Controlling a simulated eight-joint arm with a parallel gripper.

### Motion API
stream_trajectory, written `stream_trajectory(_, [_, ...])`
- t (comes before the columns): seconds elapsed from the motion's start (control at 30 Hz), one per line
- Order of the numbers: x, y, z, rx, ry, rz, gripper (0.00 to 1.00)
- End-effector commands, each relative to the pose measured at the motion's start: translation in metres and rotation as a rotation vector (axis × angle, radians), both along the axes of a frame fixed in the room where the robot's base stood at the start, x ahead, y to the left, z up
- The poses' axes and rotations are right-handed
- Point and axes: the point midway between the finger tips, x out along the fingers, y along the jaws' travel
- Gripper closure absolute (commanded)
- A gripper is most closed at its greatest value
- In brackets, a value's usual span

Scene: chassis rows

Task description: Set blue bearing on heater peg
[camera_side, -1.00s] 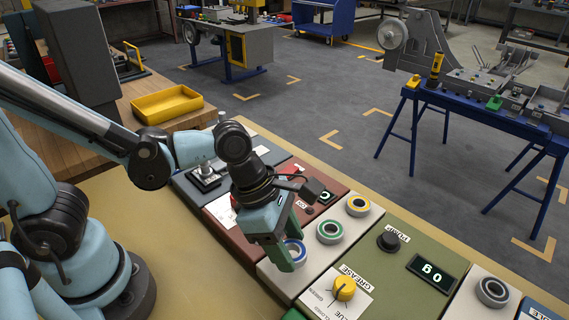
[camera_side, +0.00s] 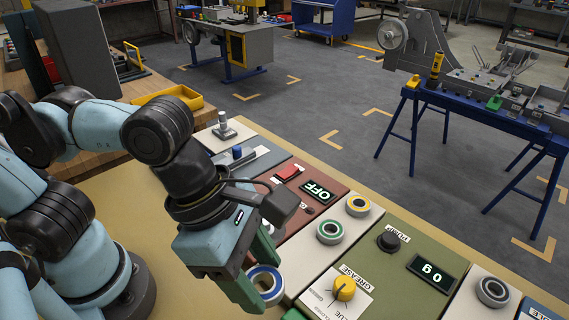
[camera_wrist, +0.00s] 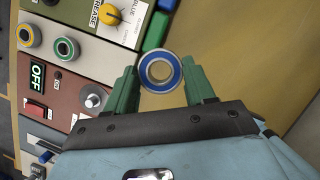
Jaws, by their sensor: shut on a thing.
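The blue bearing (camera_side: 276,276) is a ring with a blue band and a pale metal face. My gripper (camera_side: 258,277) is shut on it, with one green finger on each side. In the wrist view the blue bearing (camera_wrist: 175,77) sits between the fingertips of my gripper (camera_wrist: 163,74), and its centre hole is open. It looks held above the tan bench. The heater peg appears to be the silver peg (camera_wrist: 93,97) on the dark red panel in the wrist view, apart from the bearing. My gripper hides this peg in the side view.
A green-ringed bearing (camera_side: 330,231) and a yellow-ringed bearing (camera_side: 358,205) sit on the pale panel. The dark red panel has a red switch (camera_side: 288,173) and an OFF display (camera_side: 318,191). A yellow knob (camera_side: 344,288) stands on the green panel. Another peg (camera_side: 223,125) stands farther back.

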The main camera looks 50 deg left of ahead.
Motion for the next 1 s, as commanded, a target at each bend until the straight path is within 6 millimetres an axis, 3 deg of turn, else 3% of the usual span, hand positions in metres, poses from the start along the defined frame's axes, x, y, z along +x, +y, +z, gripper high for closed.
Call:
stream_trajectory(0.27, [0.043,0.031,-0.005,0.021,0.012,0.033,0.81])
stream_trajectory(0.6, [0.096,0.095,-0.015,0.016,0.017,0.049,0.81])
stream_trajectory(0.8, [0.114,0.128,-0.018,0.004,0.007,0.049,0.81])
stream_trajectory(1.0, [0.120,0.142,-0.020,-0.003,-0.001,0.047,0.81])
